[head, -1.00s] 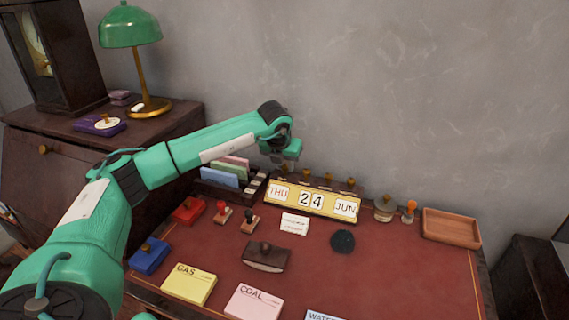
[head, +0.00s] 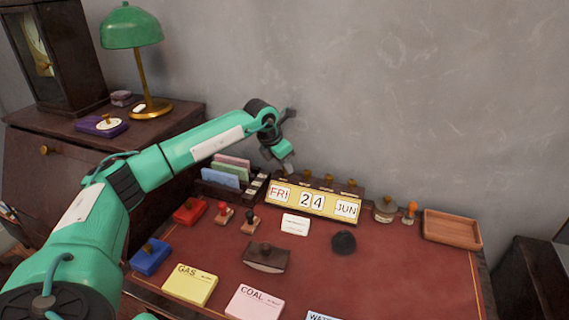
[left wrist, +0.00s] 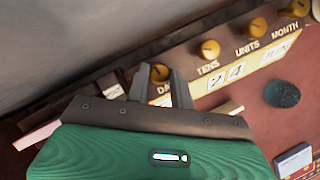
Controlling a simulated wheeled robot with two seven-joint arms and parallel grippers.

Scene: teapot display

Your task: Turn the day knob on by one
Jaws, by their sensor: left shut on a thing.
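The desk calendar (head: 313,201) stands at the back of the red desk with a yellow front reading FRI, 24, JUN. A row of brass knobs runs along its top, marked TENS, UNITS and MONTH in the left wrist view; the day label is partly covered. My left gripper (left wrist: 159,70) reaches down over the calendar's left end. Its two fingers are shut on the day knob (left wrist: 160,74), one on each side. In the head view my left gripper (head: 286,163) mostly hides that knob. My right gripper is in neither view.
A letter rack (head: 228,178) stands close at the calendar's left. A brass jar (head: 385,209), an orange-handled stamp (head: 409,212) and a wooden tray (head: 452,229) are to the right. A white card (head: 295,224) and a dark round object (head: 343,242) lie in front.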

